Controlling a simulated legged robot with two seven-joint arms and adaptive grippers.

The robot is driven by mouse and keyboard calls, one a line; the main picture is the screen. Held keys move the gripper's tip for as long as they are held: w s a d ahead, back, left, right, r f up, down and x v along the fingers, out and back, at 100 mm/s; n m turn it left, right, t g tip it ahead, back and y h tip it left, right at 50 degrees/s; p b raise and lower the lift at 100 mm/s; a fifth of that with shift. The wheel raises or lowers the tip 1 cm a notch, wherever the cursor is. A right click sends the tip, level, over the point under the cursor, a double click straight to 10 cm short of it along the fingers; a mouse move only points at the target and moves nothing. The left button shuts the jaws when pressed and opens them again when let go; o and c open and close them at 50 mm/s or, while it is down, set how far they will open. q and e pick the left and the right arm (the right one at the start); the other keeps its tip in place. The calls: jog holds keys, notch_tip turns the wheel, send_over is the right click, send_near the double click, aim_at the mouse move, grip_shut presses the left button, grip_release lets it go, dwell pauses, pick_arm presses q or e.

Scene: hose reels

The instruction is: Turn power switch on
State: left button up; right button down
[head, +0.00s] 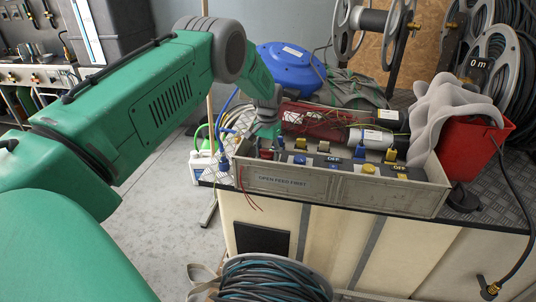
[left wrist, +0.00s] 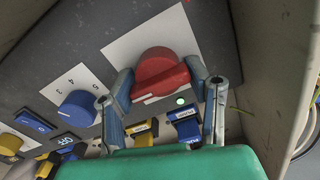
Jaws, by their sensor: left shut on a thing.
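My left gripper (left wrist: 160,76) has its two fingers on either side of a red rotary knob (left wrist: 158,66) and is shut on it. The knob sits on a white plate on a dark panel (left wrist: 70,50). A small green light (left wrist: 181,100) glows just beside the knob. In the head view my left gripper (head: 266,140) reaches down into the left end of a grey box (head: 340,191) marked "OPEN FEED FIRST"; the knob is mostly hidden there. My right gripper is in neither view.
Next to the knob are a blue dial (left wrist: 77,107), a blue rocker switch (left wrist: 33,124), and several yellow and blue levers. The box wall (left wrist: 262,60) stands close on the right. A red bucket (head: 470,150) with grey cloth (head: 448,110) stands to the box's right.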

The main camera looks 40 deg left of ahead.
pick_arm(q)
jog(key=shift+w+r, duration=0.25)
jog(key=o, duration=1)
jog(key=shift+c, duration=0.2)
jog(key=shift+a+f, duration=0.1)
jog(key=shift+f, duration=0.15)
jog(key=shift+r, duration=0.1)
notch_tip(320, 180, up, 12)
jog(key=shift+f, duration=0.2)
